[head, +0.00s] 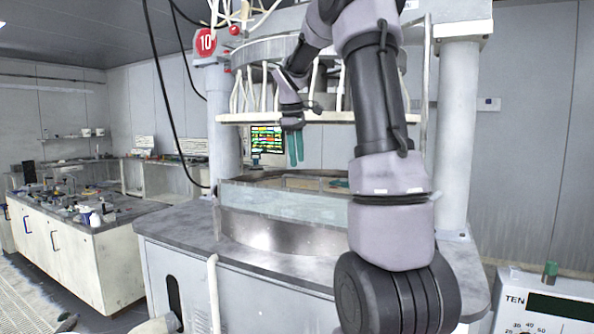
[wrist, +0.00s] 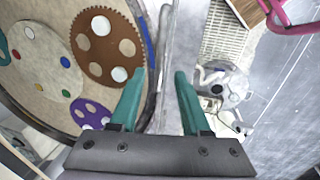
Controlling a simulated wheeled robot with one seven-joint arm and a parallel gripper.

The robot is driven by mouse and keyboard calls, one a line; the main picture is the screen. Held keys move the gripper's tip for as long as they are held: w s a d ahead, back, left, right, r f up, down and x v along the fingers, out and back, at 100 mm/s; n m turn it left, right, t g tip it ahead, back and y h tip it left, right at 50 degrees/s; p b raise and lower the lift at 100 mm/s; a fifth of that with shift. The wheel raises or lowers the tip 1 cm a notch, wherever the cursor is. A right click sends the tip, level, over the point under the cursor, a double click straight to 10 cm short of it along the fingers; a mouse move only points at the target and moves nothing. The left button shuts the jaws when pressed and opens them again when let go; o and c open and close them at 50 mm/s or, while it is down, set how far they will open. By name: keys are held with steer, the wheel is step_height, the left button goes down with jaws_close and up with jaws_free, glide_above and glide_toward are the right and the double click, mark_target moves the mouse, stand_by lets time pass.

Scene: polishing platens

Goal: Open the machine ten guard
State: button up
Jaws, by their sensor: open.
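The machine ten guard (head: 285,204) is a clear, curved panel standing around the platen on the machine's grey top, below the red sign (head: 205,41) marked 10. My gripper (head: 295,148) hangs above the guard with its teal fingers pointing down, apart and empty. In the wrist view my gripper (wrist: 160,76) is open, with a narrow upright grey bar and the guard's clear edge (wrist: 168,50) showing between the fingers. I cannot tell how far below the fingertips they lie. The tan platen (wrist: 88,88) is left of them, with brown, white and purple discs on it.
A grey column (head: 457,140) stands right of the guard, and the machine's upper ring (head: 270,50) is overhead. A panel marked TEN (head: 540,305) is at the lower right. A cluttered bench (head: 75,245) stands left. Black cables hang at the left. A pink handle (wrist: 290,22) shows in the wrist view.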

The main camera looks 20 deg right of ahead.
mark_target(299, 176)
steer(key=shift+w+d+f, duration=0.15)
steer(key=shift+d+f, duration=0.05)
steer(key=shift+f, duration=0.95)
steer(key=shift+w+d+f, duration=0.1)
steer(key=shift+d+f, duration=0.1)
steer(key=shift+f, duration=0.9)
steer(key=shift+c, duration=0.4)
jaws_close()
